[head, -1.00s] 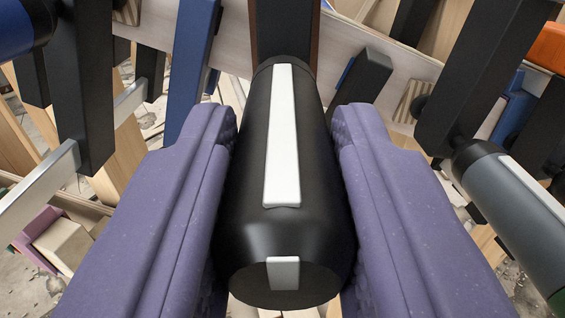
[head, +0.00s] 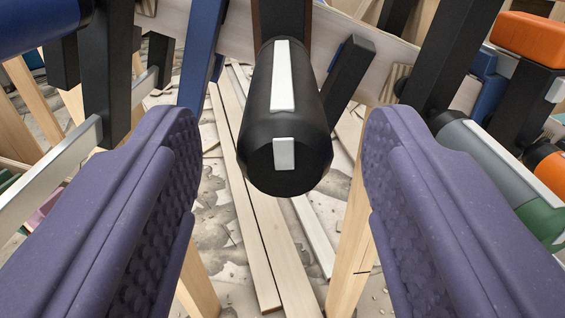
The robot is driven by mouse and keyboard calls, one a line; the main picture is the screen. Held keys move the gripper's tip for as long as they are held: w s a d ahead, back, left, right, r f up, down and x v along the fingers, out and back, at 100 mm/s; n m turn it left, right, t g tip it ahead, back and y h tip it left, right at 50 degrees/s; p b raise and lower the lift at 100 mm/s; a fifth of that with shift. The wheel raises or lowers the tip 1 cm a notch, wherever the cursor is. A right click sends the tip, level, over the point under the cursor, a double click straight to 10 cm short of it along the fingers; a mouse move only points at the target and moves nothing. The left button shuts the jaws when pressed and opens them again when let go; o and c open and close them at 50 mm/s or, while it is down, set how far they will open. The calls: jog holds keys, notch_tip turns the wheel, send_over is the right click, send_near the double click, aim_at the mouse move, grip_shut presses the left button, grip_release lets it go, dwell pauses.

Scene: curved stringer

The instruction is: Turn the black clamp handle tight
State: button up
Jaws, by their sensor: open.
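The black clamp handle (head: 262,125) is a dark cylinder with white stripes, in the upper middle of the head view, its rounded end facing me. My gripper (head: 283,150) has two purple padded fingers spread wide, one on each side of the handle. A clear gap shows between each finger and the handle. Nothing is held. The handle's far end meets a dark clamp bar (head: 283,18) behind it.
A pale curved wooden stringer (head: 345,40) runs across behind. Other clamps stand close by: a blue handle (head: 35,25) at upper left, a grey-green handle (head: 500,165) at right, an orange one (head: 527,38) at upper right. Planks (head: 262,245) lie on the floor below.

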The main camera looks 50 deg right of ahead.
jog(key=shift+p+v, duration=0.4)
jog(key=shift+v, duration=1.8)
jog(key=shift+a, duration=0.1)
jog(key=b+v, duration=0.1)
jog(key=v, duration=0.4)
